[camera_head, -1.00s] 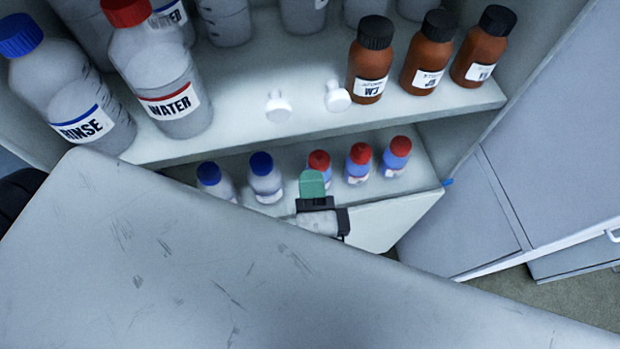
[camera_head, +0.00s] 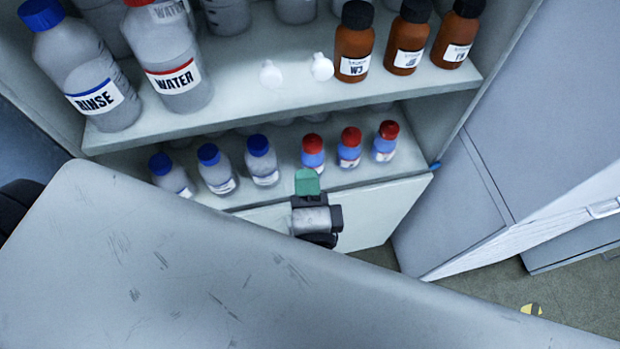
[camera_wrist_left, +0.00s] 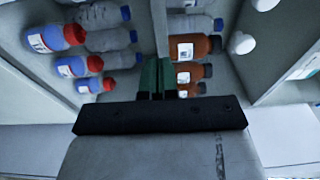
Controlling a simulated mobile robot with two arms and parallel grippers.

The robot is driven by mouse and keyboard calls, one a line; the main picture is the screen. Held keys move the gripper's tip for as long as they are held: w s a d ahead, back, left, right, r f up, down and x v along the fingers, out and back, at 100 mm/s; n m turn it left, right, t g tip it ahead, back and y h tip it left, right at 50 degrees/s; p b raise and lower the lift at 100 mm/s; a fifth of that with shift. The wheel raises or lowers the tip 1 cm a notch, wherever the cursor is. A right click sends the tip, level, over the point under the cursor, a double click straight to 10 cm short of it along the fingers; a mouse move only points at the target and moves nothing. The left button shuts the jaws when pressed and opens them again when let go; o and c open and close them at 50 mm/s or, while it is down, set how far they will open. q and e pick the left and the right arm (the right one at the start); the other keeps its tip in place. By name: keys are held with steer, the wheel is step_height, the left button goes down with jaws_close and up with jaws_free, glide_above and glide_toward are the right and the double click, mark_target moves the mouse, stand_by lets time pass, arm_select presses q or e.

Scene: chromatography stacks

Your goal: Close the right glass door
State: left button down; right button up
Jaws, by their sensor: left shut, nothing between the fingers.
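Two round white knobs, a left one (camera_head: 270,75) and a right one (camera_head: 321,67), show side by side in front of the upper shelf in the head view. They look like the glass doors' knobs; the clear panes themselves are hard to make out, so I cannot tell how far either door stands open. Two white knobs also show at the upper right of the left wrist view, one at the edge (camera_wrist_left: 264,4) and one lower (camera_wrist_left: 241,43). My left gripper (camera_head: 307,183), with green fingertips, is shut and empty, below the knobs, in front of the lower shelf. My right gripper is not seen.
The upper shelf (camera_head: 230,112) holds large RINSE (camera_head: 97,92) and WATER (camera_head: 178,78) bottles and brown bottles (camera_head: 407,52). Small blue-capped and red-capped bottles stand on the lower shelf. A grey surface (camera_head: 200,270) fills the foreground. A grey cabinet (camera_head: 540,110) stands at right.

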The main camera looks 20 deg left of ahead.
arm_select(q)
steer(key=shift+s+a+b, duration=0.5)
steer(key=shift+s+a, duration=0.8)
steer(key=shift+s, duration=2.65)
step_height(320, 180, down, 39)
steer(key=m+g+h+b, duration=0.2)
steer(key=g+h+b, duration=0.3)
steer(key=g, duration=0.3)
steer(key=s+a+f+n+g+h+b, duration=0.1)
steer(key=s+a+f+n+g, duration=0.1)
steer(key=f, duration=0.6)
steer(key=s+a+f+n+g+b, duration=0.2)
steer(key=s+a+f+n, duration=0.3)
steer(key=f, duration=0.4)
steer(key=s+a+f+n+g+h+b, duration=0.1)
steer(key=s+a+f+n+g, duration=0.2)
steer(key=s+f, duration=0.4)
steer(key=shift+s+a+f+n+h+b, duration=0.35)
steer(key=shift+a+f+n, duration=0.35)
steer(key=shift+n, duration=0.5)
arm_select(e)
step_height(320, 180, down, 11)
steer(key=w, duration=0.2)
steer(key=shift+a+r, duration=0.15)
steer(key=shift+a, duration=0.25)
